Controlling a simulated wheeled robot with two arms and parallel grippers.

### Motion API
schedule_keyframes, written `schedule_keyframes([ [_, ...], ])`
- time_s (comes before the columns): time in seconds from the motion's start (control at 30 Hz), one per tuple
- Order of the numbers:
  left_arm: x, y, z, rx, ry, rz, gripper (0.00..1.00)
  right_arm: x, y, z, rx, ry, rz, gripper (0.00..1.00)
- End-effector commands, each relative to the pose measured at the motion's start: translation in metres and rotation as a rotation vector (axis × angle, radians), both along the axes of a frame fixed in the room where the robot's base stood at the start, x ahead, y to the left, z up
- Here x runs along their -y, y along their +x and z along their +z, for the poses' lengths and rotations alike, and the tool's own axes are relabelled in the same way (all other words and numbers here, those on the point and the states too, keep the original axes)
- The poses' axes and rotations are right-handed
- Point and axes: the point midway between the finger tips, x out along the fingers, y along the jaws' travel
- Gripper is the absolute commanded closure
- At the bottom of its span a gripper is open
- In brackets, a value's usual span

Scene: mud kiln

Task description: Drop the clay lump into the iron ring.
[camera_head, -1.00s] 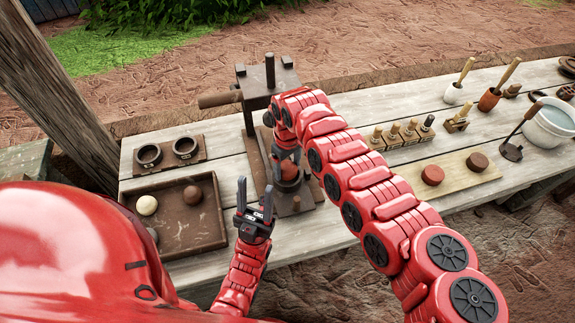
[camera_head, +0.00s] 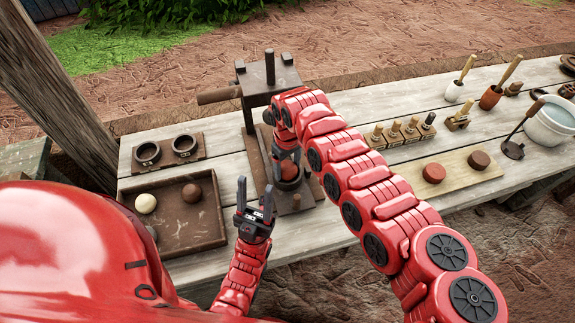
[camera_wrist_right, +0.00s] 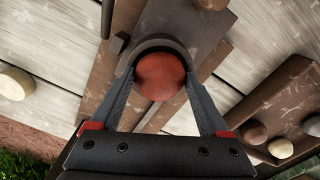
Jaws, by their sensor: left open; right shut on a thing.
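My right gripper (camera_head: 288,168) is shut on the red-brown clay lump (camera_wrist_right: 160,77), a round ball between the two fingertips. The lump also shows below the fingers in the head view (camera_head: 289,170). The dark iron ring (camera_head: 289,185) lies on the base of the wooden press, right under and around the lump in view. In the right wrist view the ring (camera_wrist_right: 158,44) shows as a dark arc behind the lump. I cannot tell whether the lump touches the ring. My left gripper (camera_head: 255,203) is open and empty, in front of the press.
The wooden press (camera_head: 268,86) with its side handle stands behind the ring. A brown tray (camera_head: 190,236) with several balls is at the left, and a board with two dark rings (camera_head: 147,153) is behind it. Stamps (camera_head: 400,134), red and brown discs (camera_head: 434,173) and a bucket (camera_head: 552,124) stand right.

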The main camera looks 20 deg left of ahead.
Motion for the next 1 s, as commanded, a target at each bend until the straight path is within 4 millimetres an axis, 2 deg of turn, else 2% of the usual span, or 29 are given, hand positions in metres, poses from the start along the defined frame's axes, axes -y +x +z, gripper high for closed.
schedule_keyframes([
  [0.3, 0.000, 0.000, -0.001, 0.000, 0.000, 0.000, 0.50, 0.000, 0.000, -0.001, 0.000, 0.000, 0.000, 0.90],
  [0.33, 0.000, 0.000, -0.001, 0.000, 0.000, 0.000, 0.50, 0.000, 0.000, -0.001, 0.000, 0.000, 0.000, 0.16],
  [0.4, 0.000, 0.000, -0.001, 0.000, 0.000, 0.000, 0.50, 0.000, 0.000, -0.001, 0.000, 0.000, 0.000, 0.03],
  [0.43, 0.000, 0.000, -0.001, 0.000, 0.000, 0.000, 0.50, 0.000, 0.000, -0.001, 0.000, 0.000, 0.000, 0.00],
  [0.77, 0.000, 0.000, -0.004, 0.000, 0.000, 0.000, 0.50, 0.000, 0.001, 0.005, 0.002, 0.002, -0.001, 0.00],
  [0.87, 0.000, 0.000, -0.008, 0.000, 0.000, 0.000, 0.50, 0.000, 0.002, 0.019, 0.004, 0.002, -0.001, 0.00],
  [1.0, 0.000, 0.000, -0.020, 0.000, 0.000, 0.000, 0.50, 0.000, 0.002, 0.050, 0.006, 0.005, -0.001, 0.00],
])
